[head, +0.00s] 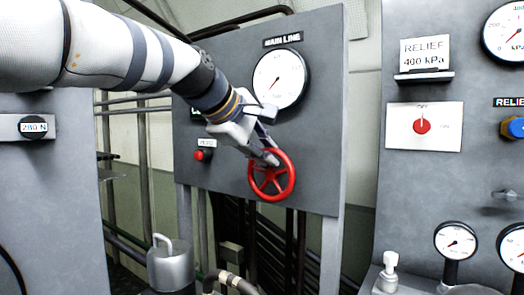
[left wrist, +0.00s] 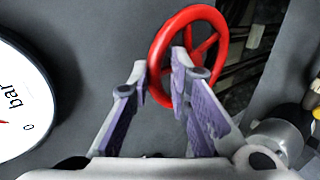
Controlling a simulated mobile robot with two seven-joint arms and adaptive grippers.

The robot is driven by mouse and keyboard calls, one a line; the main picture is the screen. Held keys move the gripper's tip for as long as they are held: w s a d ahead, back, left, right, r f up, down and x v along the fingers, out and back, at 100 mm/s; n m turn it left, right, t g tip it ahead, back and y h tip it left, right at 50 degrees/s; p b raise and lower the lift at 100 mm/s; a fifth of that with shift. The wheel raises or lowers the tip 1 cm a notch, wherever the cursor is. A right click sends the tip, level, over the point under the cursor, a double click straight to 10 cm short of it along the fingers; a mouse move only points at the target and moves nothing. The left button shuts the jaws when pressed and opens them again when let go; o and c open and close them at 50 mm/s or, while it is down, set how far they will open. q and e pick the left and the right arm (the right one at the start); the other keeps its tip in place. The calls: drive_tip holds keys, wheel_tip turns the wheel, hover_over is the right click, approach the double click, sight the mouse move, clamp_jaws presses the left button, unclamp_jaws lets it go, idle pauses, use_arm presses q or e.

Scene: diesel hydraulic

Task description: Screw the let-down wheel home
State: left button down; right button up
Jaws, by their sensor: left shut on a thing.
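The let-down wheel is a red spoked handwheel (head: 285,186) on the grey panel under the MAIN LINE gauge. It also shows in the left wrist view (left wrist: 221,42) at the top centre. My left gripper (head: 270,158) reaches it from the upper left. In the left wrist view my left gripper (left wrist: 162,70) has a fingertip on each side of the wheel's rim and is shut on it. The wheel's hub and stem are mostly hidden. My right gripper is in neither view.
The MAIN LINE gauge (head: 279,78) is just above the wheel, close to my left wrist. A red button (head: 201,155) is left of the gripper. A metal canister (head: 170,265) stands below. On the right panel are a red OFF/ON knob (head: 422,126) and several gauges.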

use_arm(q)
drive_tip(key=shift+s+d+f, duration=0.15)
drive_tip(key=shift+d+f, duration=0.1)
drive_tip(key=shift+f, duration=0.35)
drive_tip(key=c, duration=1.4)
unclamp_jaws()
drive_tip(key=shift+f, duration=0.1)
drive_tip(key=r+v, duration=0.1)
drive_tip(key=v, duration=1.2)
drive_tip(key=shift+w+d, duration=0.3)
